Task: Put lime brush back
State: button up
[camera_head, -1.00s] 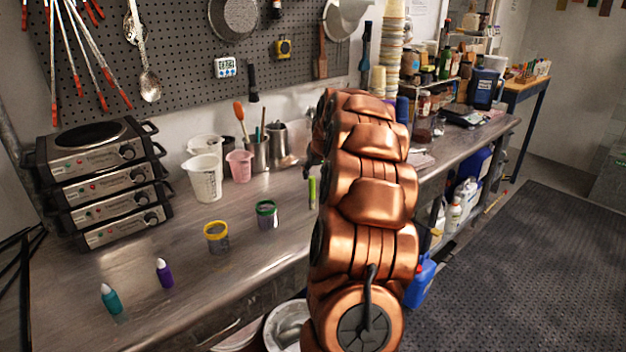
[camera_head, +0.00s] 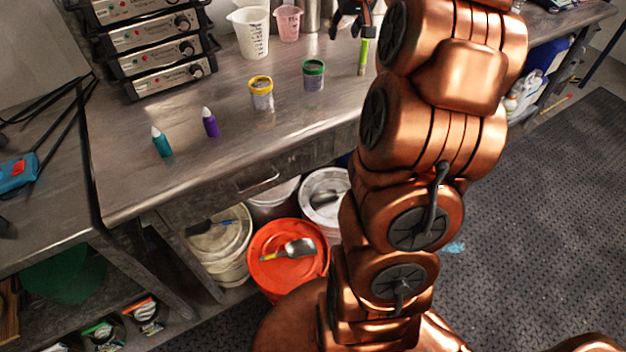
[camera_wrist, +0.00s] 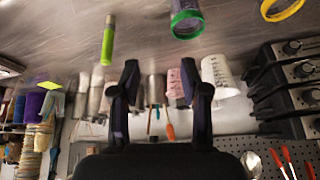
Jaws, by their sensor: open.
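The lime item (camera_head: 364,54), which looks like the lime brush, is on the metal bench, right of the green-rimmed jar. In the wrist view the lime brush (camera_wrist: 107,42) has a lime shaft and a greyish end; I cannot tell whether it stands or leans. My gripper (camera_head: 350,22) is just behind and above it in the head view, partly cut by the picture's top edge. In the wrist view my gripper (camera_wrist: 160,80) is open and empty, with the brush outside the fingers to the left.
The green-rimmed jar (camera_head: 314,75), yellow-rimmed jar (camera_head: 261,94), purple bottle (camera_head: 210,123) and teal bottle (camera_head: 161,142) stand on the bench. Below are a red-lidded bucket (camera_head: 262,275) bearing a yellow-handled tool (camera_head: 290,249), and a white bucket (camera_head: 226,262). Stacked hotplates (camera_head: 160,65) stand left.

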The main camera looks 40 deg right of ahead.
jog(key=s+a+f+n+g+y, duration=0.15)
jog(key=s+a, duration=0.35)
jog(key=a, duration=0.7)
jog(key=s+a+f+n+g+y, duration=0.1)
jog(key=s+a+f+n+g, duration=0.3)
jog(key=a, duration=0.8)
jog(key=s+a+f, duration=0.2)
jog(key=s+a, duration=0.1)
jog(key=s, duration=0.5)
jog(key=s+a+f+g, duration=0.1)
jog(key=s+a, duration=0.3)
jog(key=s, duration=0.4)
jog(key=s+a+f, duration=0.3)
jog(key=s+a, duration=0.1)
jog(key=s, duration=0.4)
jog(key=shift+m+h, duration=0.35)
jog(key=shift+m, duration=0.1)
jog(key=shift+g, duration=0.25)
jog(key=shift+r+p, duration=1.1)
